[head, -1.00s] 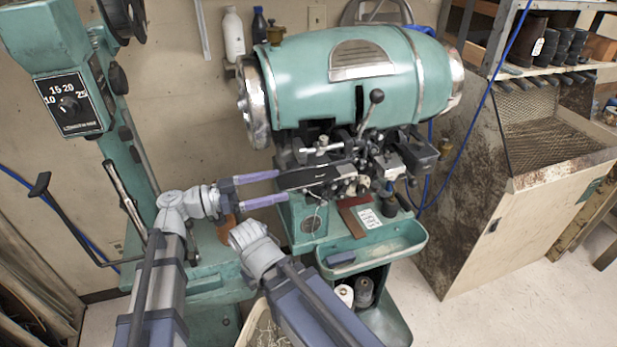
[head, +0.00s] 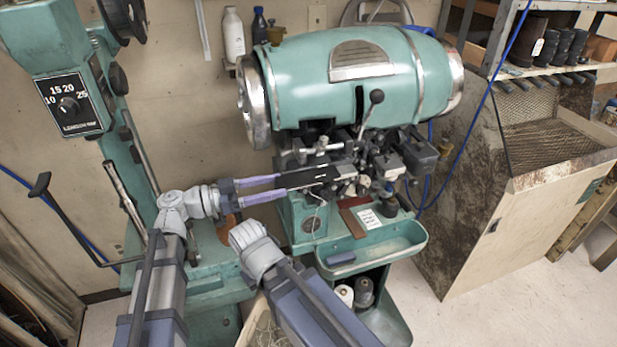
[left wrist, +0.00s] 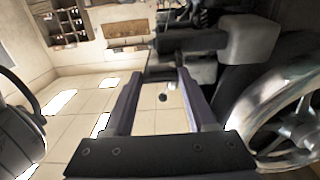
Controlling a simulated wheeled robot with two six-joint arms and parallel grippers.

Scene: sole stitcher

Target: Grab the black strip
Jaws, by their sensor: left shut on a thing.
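The black strip (head: 328,174) lies near level at the stitching head, below the green drum of the sole stitcher (head: 350,85). My left gripper (head: 283,185), with its purple fingers, reaches in from the left and is shut on the strip's near-left end. The strip's far end meets the machine's metal parts, and I cannot tell whether it is still seated there. In the left wrist view the two fingers point away from the camera, and the strip is hard to make out between them. My right gripper does not show.
A green tray (head: 375,250) sits below the stitching head, with thread spools (head: 363,290) beneath it. A green column with a dial (head: 68,103) stands at left. A rusty metal bin (head: 500,200) stands at right. Open floor lies at the lower right.

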